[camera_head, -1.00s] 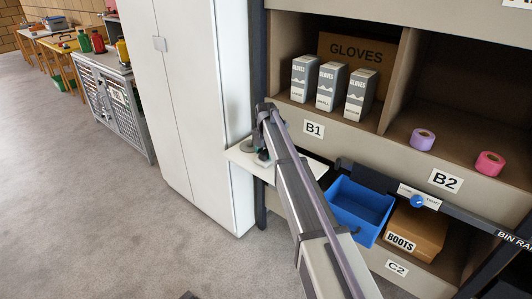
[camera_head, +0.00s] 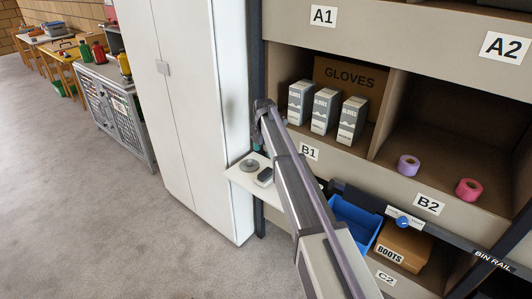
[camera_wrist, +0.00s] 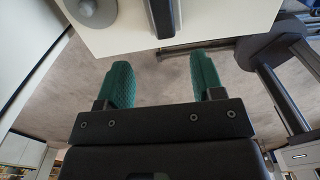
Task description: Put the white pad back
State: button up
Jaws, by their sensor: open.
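I cannot pick out a white pad for certain in either view. A small white shelf (camera_head: 241,180) juts out between the tall cabinet and the racking. On it are a grey round object with a knob (camera_head: 249,165) and a small dark block (camera_head: 265,177). In the wrist view the white shelf (camera_wrist: 225,22) fills the top, with part of the round object (camera_wrist: 93,10) and the dark block (camera_wrist: 162,18). My gripper (camera_wrist: 160,62) has green fingers spread apart with nothing between them, short of the shelf edge. In the head view my arm hides part of the shelf.
A tall white cabinet (camera_head: 195,110) stands left of the shelf. On the right, racking holds glove boxes (camera_head: 325,110), a purple roll (camera_head: 408,165), a pink roll (camera_head: 469,189), a blue bin (camera_head: 356,220) and a boots box (camera_head: 402,246). Open floor (camera_head: 110,220) lies left.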

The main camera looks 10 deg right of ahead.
jog(key=s+m, duration=2.5)
jog(key=s, duration=1.5)
jog(key=shift+m, duration=0.4)
notch_tip(320, 180, up, 6)
jog(key=p, duration=0.6)
